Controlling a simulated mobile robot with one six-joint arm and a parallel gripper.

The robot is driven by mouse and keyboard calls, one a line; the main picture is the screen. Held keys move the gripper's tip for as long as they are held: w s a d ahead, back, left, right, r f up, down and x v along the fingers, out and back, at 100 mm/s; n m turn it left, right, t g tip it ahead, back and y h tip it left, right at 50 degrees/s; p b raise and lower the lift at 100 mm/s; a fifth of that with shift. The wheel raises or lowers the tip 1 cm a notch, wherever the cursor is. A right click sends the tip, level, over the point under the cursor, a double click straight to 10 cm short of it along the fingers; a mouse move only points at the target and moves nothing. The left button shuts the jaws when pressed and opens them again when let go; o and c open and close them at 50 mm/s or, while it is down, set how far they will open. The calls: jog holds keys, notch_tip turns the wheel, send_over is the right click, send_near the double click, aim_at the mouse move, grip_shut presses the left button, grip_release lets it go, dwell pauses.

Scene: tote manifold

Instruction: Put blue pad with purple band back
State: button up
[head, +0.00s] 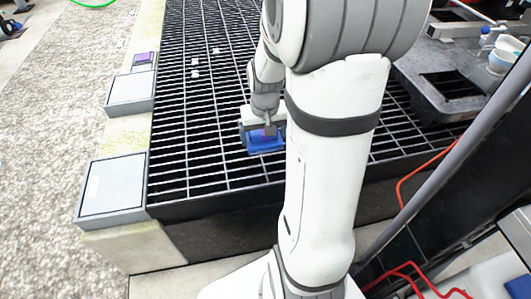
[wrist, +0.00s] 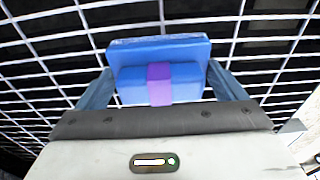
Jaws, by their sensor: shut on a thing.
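The blue pad with a purple band (head: 265,145) hangs above the dark metal grating in the head view, in front of my arm's end. In the wrist view the blue pad (wrist: 160,47) is between my gripper's two fingers, with its purple band (wrist: 159,84) across the middle. My gripper (head: 268,128) is shut on the pad; its fingers (wrist: 160,88) press on both sides of it. My arm hides part of the grating behind and to the right of the pad.
Two grey flat boxes (head: 130,90) (head: 112,188) sit on the pale ledge at left. A small purple-topped item (head: 143,59) lies beyond them. Small pale cubes (head: 195,62) rest on the grating. A grey bench (head: 425,105) with cups (head: 503,58) is at right, near red cables (head: 415,270).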

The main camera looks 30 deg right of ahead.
notch_tip(320, 180, down, 6)
jog(key=b, duration=0.2)
jog(key=shift+f+b, duration=0.15)
jog(key=shift+b, duration=0.15)
jog(key=o, duration=0.6)
